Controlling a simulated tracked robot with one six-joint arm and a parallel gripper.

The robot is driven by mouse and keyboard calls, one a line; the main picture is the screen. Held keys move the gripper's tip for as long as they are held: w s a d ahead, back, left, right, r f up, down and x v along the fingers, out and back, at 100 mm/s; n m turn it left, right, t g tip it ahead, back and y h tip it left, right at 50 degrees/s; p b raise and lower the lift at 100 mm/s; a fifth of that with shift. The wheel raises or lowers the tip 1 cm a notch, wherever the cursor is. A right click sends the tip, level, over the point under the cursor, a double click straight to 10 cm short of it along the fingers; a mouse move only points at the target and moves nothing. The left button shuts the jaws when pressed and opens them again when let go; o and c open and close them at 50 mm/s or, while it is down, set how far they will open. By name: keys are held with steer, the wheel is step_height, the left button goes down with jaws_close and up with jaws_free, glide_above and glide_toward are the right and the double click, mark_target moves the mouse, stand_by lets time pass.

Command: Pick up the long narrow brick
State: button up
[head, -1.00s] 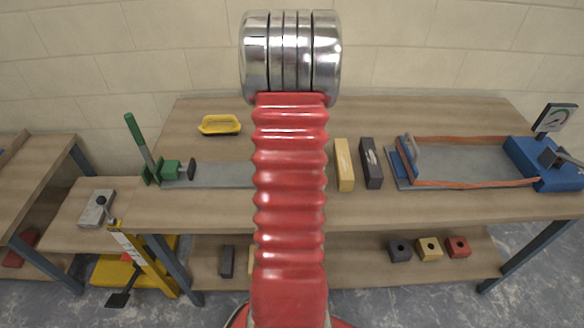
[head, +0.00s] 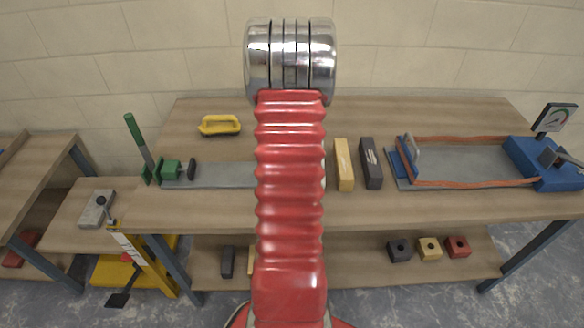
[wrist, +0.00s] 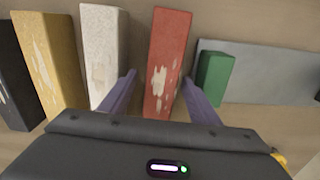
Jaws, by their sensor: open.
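In the wrist view several bricks stand in a row: a dark one (wrist: 18,75), a yellow one (wrist: 50,62), a white one (wrist: 101,52) and a red one (wrist: 167,62) with pale worn patches. The red brick looks long and narrow. My gripper (wrist: 159,76) is open, with one finger on either side of the red brick's near part; I cannot tell whether they touch it. In the head view the yellow brick (head: 344,165) and dark brick (head: 371,163) show right of my arm, which hides the red brick and my gripper.
A green clamp block (wrist: 215,78) on a grey plate (wrist: 265,75) stands close right of the red brick in the wrist view. In the head view a yellow tool (head: 219,125) lies behind, and a blue-ended press (head: 465,162) takes the right side.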

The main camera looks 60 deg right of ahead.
jaws_close()
stand_by(0.7)
